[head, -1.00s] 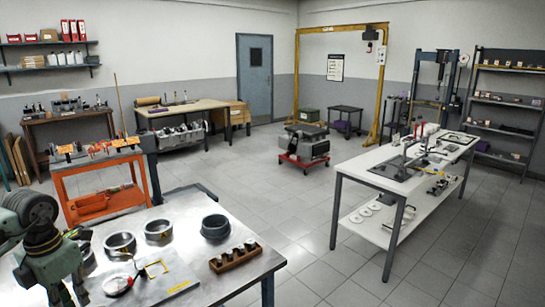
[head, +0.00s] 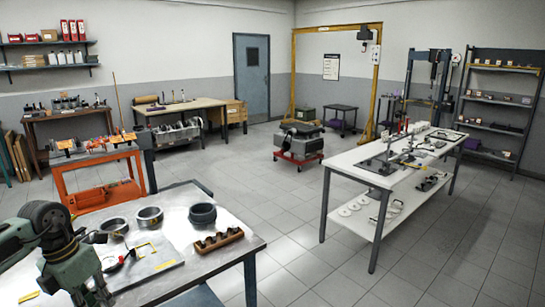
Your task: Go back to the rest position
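My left arm comes in at the lower left of the head view over the metal table (head: 225,262). Its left gripper (head: 92,293) points down near the table's front left, partly cut off by the lower edge. Whether its fingers are open or shut does not show, and I see nothing held in it. My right gripper is not in view.
On the metal table are several metal rings, one of them dark (head: 202,213), a brown slotted block (head: 218,240) and a plate with a yellow-marked square (head: 146,251). A white workbench (head: 352,157) stands right; a red wheeled stand (head: 298,158) is behind. The floor between is clear.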

